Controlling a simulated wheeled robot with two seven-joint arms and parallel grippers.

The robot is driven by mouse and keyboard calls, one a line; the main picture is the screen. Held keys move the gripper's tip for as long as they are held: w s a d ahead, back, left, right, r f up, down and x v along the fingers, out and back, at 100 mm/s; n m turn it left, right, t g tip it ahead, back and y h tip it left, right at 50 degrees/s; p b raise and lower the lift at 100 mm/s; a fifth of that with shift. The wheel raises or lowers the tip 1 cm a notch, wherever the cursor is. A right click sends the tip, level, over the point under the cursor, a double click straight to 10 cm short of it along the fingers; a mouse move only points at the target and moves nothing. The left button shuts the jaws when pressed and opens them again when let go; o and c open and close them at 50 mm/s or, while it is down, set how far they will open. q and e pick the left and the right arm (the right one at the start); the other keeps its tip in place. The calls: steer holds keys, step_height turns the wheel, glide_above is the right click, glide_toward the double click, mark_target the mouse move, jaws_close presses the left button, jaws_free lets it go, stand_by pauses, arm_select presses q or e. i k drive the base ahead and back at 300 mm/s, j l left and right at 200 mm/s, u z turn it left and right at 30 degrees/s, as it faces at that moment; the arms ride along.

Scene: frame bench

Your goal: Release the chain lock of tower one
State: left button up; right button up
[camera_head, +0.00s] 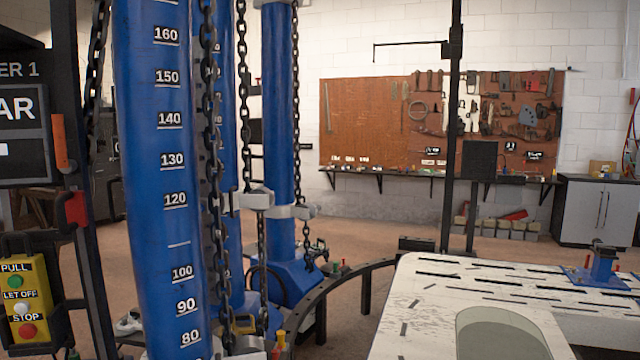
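A blue tower (150,230) with a white number scale stands close at the left, its base cut off by the lower edge. A dark chain (209,120) runs down the tower's right side. I cannot tell for certain which part is the chain lock. A grey block (257,200) sits on another chain (243,90) farther right. A red part (75,208) and an orange handle (60,143) are on the dark post at left. Neither gripper is in view.
A yellow control box (24,300) with green, white and red buttons hangs at lower left. A second blue tower (281,120) stands behind. A curved dark rail (345,275) leads to the white bench deck (430,290). A tool board (400,120) hangs on the far wall. Open floor lies between.

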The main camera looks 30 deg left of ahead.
mark_target(65, 165)
steer(key=j+u, duration=0.1)
steer(key=u, duration=2.45)
